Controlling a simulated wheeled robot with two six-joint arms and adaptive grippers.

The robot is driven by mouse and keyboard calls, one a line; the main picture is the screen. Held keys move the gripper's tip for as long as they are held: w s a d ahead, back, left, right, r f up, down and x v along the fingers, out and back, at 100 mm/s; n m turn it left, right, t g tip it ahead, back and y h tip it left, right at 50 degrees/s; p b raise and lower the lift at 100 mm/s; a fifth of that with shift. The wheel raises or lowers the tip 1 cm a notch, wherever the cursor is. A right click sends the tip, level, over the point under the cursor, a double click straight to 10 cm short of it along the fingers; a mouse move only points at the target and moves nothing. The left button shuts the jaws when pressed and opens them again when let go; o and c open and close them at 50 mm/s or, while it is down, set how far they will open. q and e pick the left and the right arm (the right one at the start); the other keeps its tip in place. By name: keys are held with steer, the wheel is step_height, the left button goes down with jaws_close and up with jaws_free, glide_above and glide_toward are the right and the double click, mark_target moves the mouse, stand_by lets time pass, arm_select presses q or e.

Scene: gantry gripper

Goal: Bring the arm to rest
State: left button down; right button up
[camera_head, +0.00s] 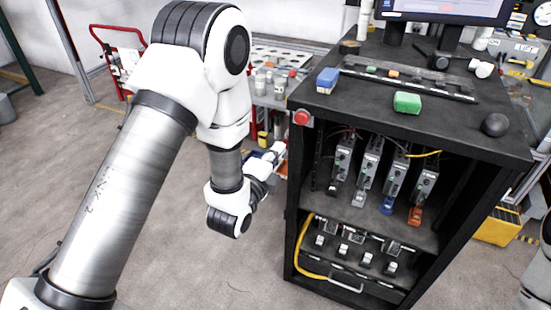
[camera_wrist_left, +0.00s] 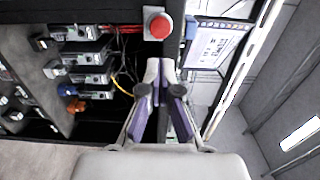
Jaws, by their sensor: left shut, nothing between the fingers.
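My left arm comes in from the left in the head view, bent down at the elbow. My left gripper (camera_head: 279,149) is at the left side of the black cabinet (camera_head: 309,205), pointing toward it. In the left wrist view the left gripper (camera_wrist_left: 161,66) shows its two fingers with purple pads, tips together and nothing held. The red button (camera_wrist_left: 158,25) lies beyond the fingertips; it also shows in the head view (camera_head: 302,117) on the cabinet's top front corner. My right gripper is not in view.
On the cabinet top are a blue block (camera_head: 328,80), a green block (camera_head: 407,102), a dark ball (camera_head: 495,124) and a monitor (camera_head: 446,8). Several modules stand on its shelf. A red hand cart (camera_head: 119,62) is at the back left. The floor (camera_head: 150,275) before the cabinet is clear.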

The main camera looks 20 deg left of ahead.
arm_select(q)
steer(key=s+f+n+g, duration=0.25)
steer(key=s+f, duration=0.35)
steer(key=f, duration=0.3)
steer(key=s+f+n+g, duration=0.1)
steer(key=s+f+g, duration=0.35)
steer(key=f, duration=0.45)
steer(key=s+f+n+g, duration=0.2)
steer(key=s+f+g, duration=0.1)
steer(key=s+f, duration=0.4)
steer(key=s+f+n+g, duration=0.3)
steer(key=s+n+g, duration=0.1)
steer(key=s+n, duration=0.2)
steer(key=s+f+n+g, duration=0.3)
steer(key=s+n+g, duration=0.1)
steer(key=s+n, duration=0.3)
steer(key=shift+s+a+f, duration=0.3)
steer(key=shift+s+f, duration=0.05)
steer(key=shift+s, duration=0.7)
